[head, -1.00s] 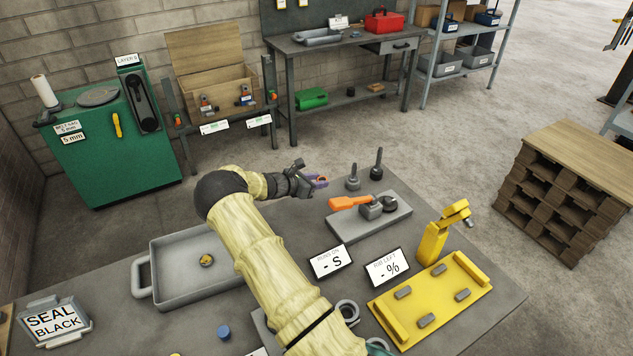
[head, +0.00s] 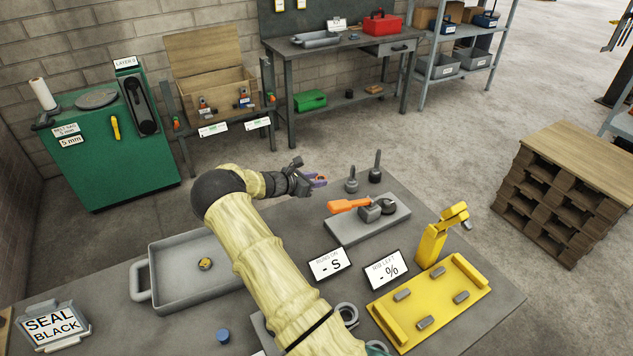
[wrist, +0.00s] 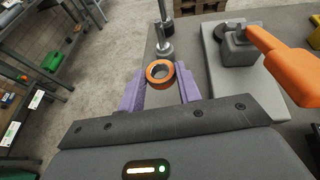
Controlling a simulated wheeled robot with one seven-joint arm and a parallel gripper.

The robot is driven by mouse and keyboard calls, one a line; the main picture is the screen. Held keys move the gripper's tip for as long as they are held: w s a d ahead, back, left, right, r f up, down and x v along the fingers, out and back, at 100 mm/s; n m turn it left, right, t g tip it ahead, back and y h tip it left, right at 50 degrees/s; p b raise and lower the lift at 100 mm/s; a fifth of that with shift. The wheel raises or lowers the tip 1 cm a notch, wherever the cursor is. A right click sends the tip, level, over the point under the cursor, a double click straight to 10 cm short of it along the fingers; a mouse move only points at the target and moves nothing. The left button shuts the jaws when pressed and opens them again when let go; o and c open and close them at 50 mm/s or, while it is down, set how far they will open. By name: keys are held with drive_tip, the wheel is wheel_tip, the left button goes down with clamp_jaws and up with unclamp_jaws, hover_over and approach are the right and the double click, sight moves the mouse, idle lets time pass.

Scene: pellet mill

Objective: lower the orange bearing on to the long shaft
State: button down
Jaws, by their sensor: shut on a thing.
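The orange bearing (wrist: 160,72), a ring with a dark inner race, is held between the purple fingertips of my gripper (wrist: 161,84). In the head view my gripper (head: 319,182) is above the table's far edge, left of two upright shafts. The long shaft (head: 377,160) stands on a dark base at the right. The shorter shaft (head: 351,175) stands on a light grey base, nearer my gripper. In the wrist view the shorter shaft (wrist: 164,46) is just beyond the bearing, and the bearing is apart from both shafts.
A grey plate (head: 345,234) carries a block with an orange handle (head: 349,205), to the right of my gripper. A yellow fixture (head: 430,300), a grey tray (head: 160,290) and two sign cards (head: 330,264) also stand on the table. Open floor lies beyond the far edge.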

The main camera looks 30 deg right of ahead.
wheel_tip(320, 180, up, 15)
drive_tip(key=p, duration=1)
drive_tip(key=shift+r+p, duration=0.2)
drive_tip(key=shift+p, duration=0.2)
drive_tip(key=shift+d+f, duration=0.1)
